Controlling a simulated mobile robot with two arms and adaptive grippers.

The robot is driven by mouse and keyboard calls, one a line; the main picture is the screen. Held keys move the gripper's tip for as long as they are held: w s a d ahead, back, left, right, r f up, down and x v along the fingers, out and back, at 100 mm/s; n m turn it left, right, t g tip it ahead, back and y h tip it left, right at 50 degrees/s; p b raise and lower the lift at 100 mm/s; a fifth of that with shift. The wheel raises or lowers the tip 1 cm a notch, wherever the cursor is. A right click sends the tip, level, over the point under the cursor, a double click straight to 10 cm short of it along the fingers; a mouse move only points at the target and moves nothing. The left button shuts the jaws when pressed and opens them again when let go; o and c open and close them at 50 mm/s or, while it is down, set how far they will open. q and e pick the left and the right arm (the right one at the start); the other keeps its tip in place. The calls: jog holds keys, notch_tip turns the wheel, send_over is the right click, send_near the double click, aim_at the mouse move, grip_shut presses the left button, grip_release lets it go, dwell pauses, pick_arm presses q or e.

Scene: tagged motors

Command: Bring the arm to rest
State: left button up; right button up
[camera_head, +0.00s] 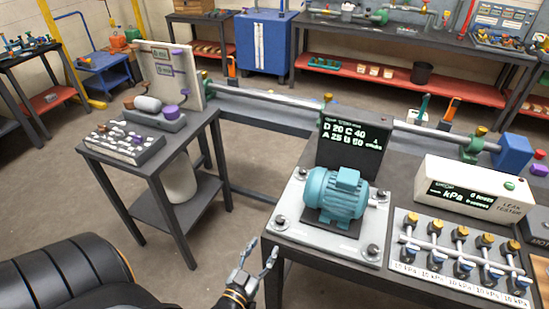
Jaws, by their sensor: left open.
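My left gripper (255,268) shows at the bottom middle of the head view, in front of the near-left corner of the right-hand workbench. Its fingers are apart and nothing is between them. Part of my black left arm fills the lower left corner. My right gripper is not in view. A teal motor (337,195) sits on a white plate (293,238) with dark round knobs at its corners, on the workbench, to the right of and beyond my left gripper.
A dark display (355,145) stands behind the motor. A white leak tester (470,187) and a rack of valves (440,245) stand to its right. A small dark table (192,137) with a panel stands at left. Open floor (185,255) lies between the table and workbench.

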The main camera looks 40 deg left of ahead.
pick_arm(q)
jog(key=s+d+f+m+g+h+b, duration=0.1)
jog(key=s+d+f+g, duration=0.2)
jog(key=f, duration=0.6)
jog(key=s+d+f+m+g+h+b, duration=0.1)
jog(key=s+f+g, duration=0.3)
jog(key=f, duration=0.6)
jog(key=s+d+f+m+g+h+b, duration=0.1)
jog(key=s+d+f+g+h, duration=0.15)
jog(key=s+f, duration=0.5)
jog(key=s+f+g+b, duration=0.1)
jog(key=s+f+g, duration=0.2)
jog(key=s+f, duration=0.4)
jog(key=s+f+m+g+y+b, duration=0.1)
jog(key=s+f+g, duration=0.3)
jog(key=s, duration=0.7)
notch_tip(320, 180, down, 3)
jog(key=shift+r, duration=0.15)
